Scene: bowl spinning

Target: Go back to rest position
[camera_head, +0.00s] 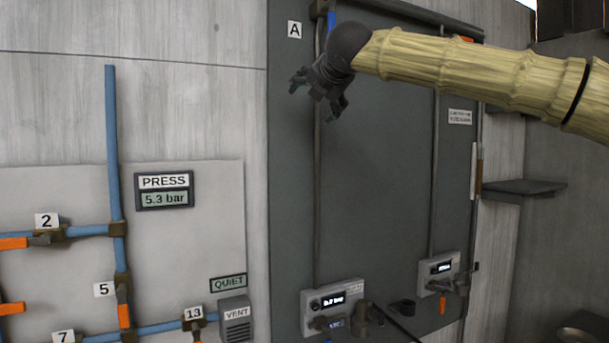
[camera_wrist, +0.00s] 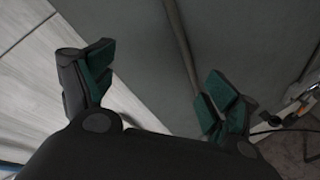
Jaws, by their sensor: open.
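My gripper (camera_head: 314,95) is at the end of my arm, which reaches in from the right edge in the head view. It is in front of the upper part of a dark grey panel (camera_head: 380,180), just below the label A (camera_head: 294,30). In the wrist view my gripper (camera_wrist: 152,85) shows two fingers with green pads spread wide apart. Nothing is between them. A thin vertical pipe (camera_wrist: 180,40) runs behind the gap between the fingers.
A left wall board carries blue pipes (camera_head: 112,150), valves with orange handles (camera_head: 124,316) and a pressure display (camera_head: 164,190) reading 5.3 bar. Two small boxes with displays (camera_head: 336,300) (camera_head: 440,267) sit low on the dark panel. A shelf (camera_head: 525,187) juts out at right.

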